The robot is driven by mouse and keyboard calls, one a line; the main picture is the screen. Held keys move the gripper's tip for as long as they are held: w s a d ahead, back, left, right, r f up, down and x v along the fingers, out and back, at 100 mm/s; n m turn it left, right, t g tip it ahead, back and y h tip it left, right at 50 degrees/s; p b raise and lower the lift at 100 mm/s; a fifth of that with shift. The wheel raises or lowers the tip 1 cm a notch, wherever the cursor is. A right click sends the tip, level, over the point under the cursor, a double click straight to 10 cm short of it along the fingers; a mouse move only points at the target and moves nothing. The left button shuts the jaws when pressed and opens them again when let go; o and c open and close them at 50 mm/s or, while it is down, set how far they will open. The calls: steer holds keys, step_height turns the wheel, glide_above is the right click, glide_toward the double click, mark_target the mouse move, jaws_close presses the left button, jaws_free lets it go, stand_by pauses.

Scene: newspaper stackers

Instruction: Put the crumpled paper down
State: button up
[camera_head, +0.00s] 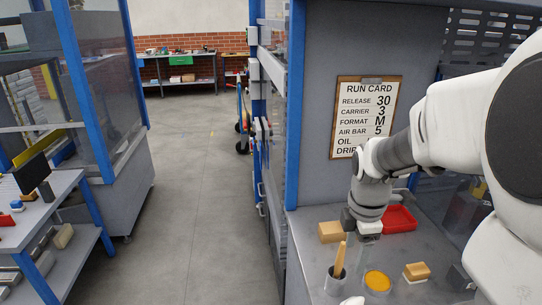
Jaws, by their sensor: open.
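My gripper (362,226) points down over the grey bench top (314,262) at the right and is open. A pale piece shows at its lower end; I cannot tell whether it is part of the gripper or something beneath it. No crumpled paper can be made out for certain. A small white object (352,300) is cut off by the bottom edge of the picture, on the bench in front of the cup; it may be the crumpled paper.
Near my gripper are a tan block (330,232), a red tray (399,219), a cup with a wooden-handled tool (338,272), a yellow-topped round tin (377,282) and a tan-and-white block (416,272). A run card (366,115) hangs behind. The aisle floor (205,180) is clear.

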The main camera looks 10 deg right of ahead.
steer(key=d, duration=0.2)
steer(key=g, duration=0.1)
glide_above(353, 300)
steer(key=shift+n+y, duration=0.3)
steer(key=shift+n, duration=0.1)
steer(key=f, duration=1.2)
steer(key=shift+d+f+b, duration=0.1)
steer(key=shift+d+b, duration=0.2)
steer(key=shift+b, duration=0.05)
steer(key=f, duration=0.5)
steer(key=shift+a+f+b, duration=0.3)
steer(key=shift+a+b, duration=0.05)
jaws_close()
steer(key=shift+r, duration=0.15)
